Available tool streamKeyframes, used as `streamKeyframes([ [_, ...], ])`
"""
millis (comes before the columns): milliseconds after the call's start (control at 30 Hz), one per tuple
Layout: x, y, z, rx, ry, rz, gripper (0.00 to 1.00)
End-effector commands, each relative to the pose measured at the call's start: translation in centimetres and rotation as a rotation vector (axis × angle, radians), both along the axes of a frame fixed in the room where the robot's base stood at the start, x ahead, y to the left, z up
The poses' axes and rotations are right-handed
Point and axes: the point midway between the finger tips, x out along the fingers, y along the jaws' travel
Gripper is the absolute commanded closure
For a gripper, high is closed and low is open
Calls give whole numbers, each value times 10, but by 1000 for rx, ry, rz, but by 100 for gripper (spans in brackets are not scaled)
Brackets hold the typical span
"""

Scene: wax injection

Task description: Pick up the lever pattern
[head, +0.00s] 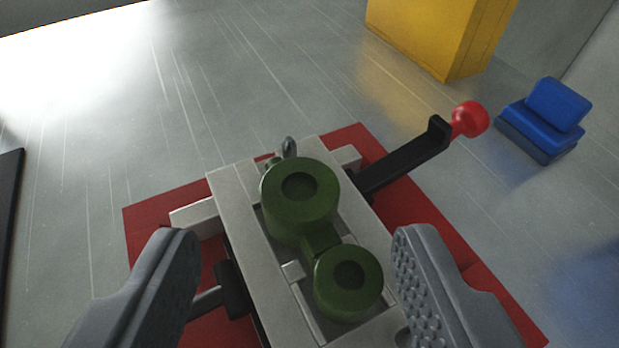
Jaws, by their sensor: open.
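The lever pattern (318,242) is a green piece with two round bosses joined by a short arm. The larger boss is farther away and the smaller one nearer. It lies in a light grey die block (236,202) in the lower middle of the head view. My gripper (300,255) is open, with one grey finger left of the block and the other on the right close to the smaller boss. The fingers are on either side of the pattern and hold nothing. I cannot tell whether the right finger touches the block.
The block sits on a red plate (150,228). A black handle (405,160) with a red ball knob (469,119) sticks out to the upper right. A yellow box (430,35) and a blue object (545,118) stand farther back. The grey surface (90,130) at left is mostly clear.

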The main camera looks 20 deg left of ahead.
Motion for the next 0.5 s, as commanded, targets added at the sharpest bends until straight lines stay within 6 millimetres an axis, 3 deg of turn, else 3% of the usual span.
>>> streamKeyframes([
  [267, 13, 5, -5, 1, -1, 0, 46],
  [500, 36, 15, -17, 0, 0, -2, 46],
])
